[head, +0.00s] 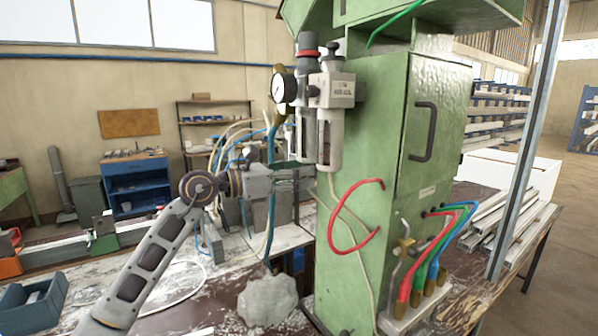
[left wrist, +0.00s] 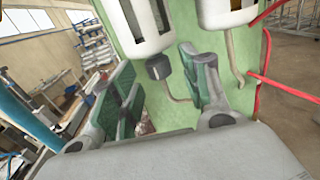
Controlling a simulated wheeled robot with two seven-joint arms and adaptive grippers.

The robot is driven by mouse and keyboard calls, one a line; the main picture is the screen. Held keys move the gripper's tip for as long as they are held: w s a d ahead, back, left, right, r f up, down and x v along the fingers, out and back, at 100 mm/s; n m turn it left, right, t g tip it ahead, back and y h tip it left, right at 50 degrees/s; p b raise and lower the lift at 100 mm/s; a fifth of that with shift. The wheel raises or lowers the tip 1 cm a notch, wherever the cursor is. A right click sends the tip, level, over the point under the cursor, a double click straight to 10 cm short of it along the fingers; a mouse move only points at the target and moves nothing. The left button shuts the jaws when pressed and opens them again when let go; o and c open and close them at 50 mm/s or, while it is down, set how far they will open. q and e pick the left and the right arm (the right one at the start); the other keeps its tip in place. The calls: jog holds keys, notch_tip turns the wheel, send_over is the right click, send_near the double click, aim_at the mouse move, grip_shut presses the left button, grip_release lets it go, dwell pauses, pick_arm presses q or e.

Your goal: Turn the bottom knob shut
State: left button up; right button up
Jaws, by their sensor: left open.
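The air filter and regulator unit (head: 325,90) is fixed to the side of the green machine cabinet, with two pale bowls hanging down. The dark bottom knob (left wrist: 158,66) sits under the left bowl (left wrist: 145,25) in the left wrist view. In the head view my gripper's height hides it. My left gripper (head: 300,172) is just below the bowls. In the left wrist view my left gripper (left wrist: 165,88) is open, with its green-padded fingers on either side of the knob and a gap to each. I cannot tell how deep the knob lies between them. My right gripper is not in view.
The green cabinet (head: 385,130) stands close on the right of my gripper. A red hose (head: 337,230) loops from it, and a thin pale tube hangs under the right bowl. A grey lump (head: 268,300) lies on the bench below. Hoses hang behind my wrist.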

pick_arm(q)
jog(key=shift+w+d, duration=0.1)
jog(key=shift+d, duration=0.05)
jog(key=shift+c, duration=0.5)
grip_shut()
jog(key=shift+d+f+n+t+y+p, duration=0.1)
jog(key=shift+n+t+y+p, duration=0.5)
jog(key=shift+n+t, duration=0.25)
jog(key=shift+s+d+n+t+y, duration=0.1)
jog(key=shift+s+n+t+y, duration=0.2)
jog(key=shift+n+t+y, duration=0.6)
jog(key=shift+o, duration=0.5)
grip_release()
